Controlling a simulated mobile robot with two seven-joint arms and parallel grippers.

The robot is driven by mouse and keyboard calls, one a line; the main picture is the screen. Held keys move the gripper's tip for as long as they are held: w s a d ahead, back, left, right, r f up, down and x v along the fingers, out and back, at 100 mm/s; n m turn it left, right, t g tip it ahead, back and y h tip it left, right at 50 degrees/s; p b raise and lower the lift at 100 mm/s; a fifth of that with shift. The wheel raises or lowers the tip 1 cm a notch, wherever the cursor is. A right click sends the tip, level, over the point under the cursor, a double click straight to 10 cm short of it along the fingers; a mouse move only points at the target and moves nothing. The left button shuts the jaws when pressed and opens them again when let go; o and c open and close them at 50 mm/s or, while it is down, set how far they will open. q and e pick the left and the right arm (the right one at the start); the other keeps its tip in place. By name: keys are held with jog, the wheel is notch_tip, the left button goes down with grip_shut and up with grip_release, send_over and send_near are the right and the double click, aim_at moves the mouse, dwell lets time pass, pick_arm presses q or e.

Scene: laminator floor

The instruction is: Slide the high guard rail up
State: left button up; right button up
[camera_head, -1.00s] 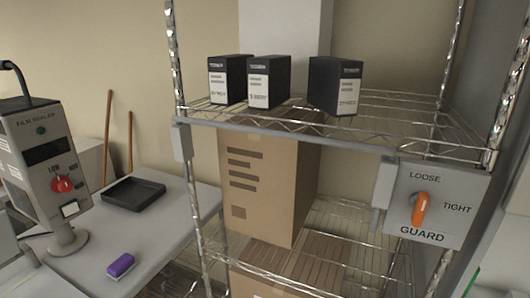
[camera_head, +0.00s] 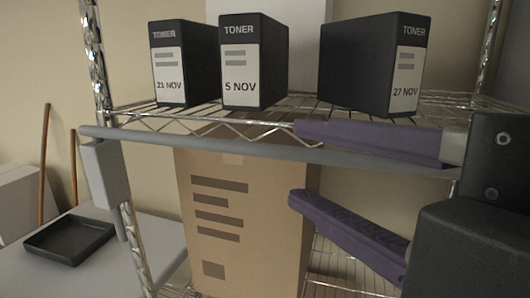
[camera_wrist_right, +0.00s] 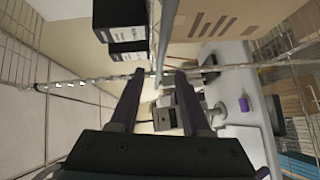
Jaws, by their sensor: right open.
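The guard rail (camera_head: 220,145) is a grey bar running across the front of the shelf, just below the feet of the toner boxes. Its left end has a grey bracket (camera_head: 104,172) at the post. My right gripper (camera_head: 296,162) comes in from the right with purple fingers open, one above and one below the rail's line. In the right wrist view the rail (camera_wrist_right: 168,28) runs between the two open fingers (camera_wrist_right: 160,78); I cannot tell whether they touch it. The rail's right end is hidden behind my gripper. My left gripper is not in view.
Toner boxes marked 21 NOV (camera_head: 184,62), 5 NOV (camera_head: 252,62) and 27 NOV (camera_head: 372,65) stand on the wire shelf (camera_head: 300,104) behind the rail. A cardboard box (camera_head: 245,225) stands below. A black tray (camera_head: 68,240) lies on the table at left.

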aim_at(263, 152)
jog(key=p+x, duration=0.1)
jog(key=x, duration=0.6)
jog(key=shift+w+a, duration=0.25)
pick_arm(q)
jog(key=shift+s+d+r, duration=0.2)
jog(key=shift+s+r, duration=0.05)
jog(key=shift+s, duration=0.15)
pick_arm(e)
jog(key=shift+w+a+f, duration=0.2)
jog(key=shift+w+a, duration=0.05)
jog(key=shift+w, duration=0.3)
jog(key=shift+c, duration=0.3)
jog(key=c, duration=0.4)
grip_shut()
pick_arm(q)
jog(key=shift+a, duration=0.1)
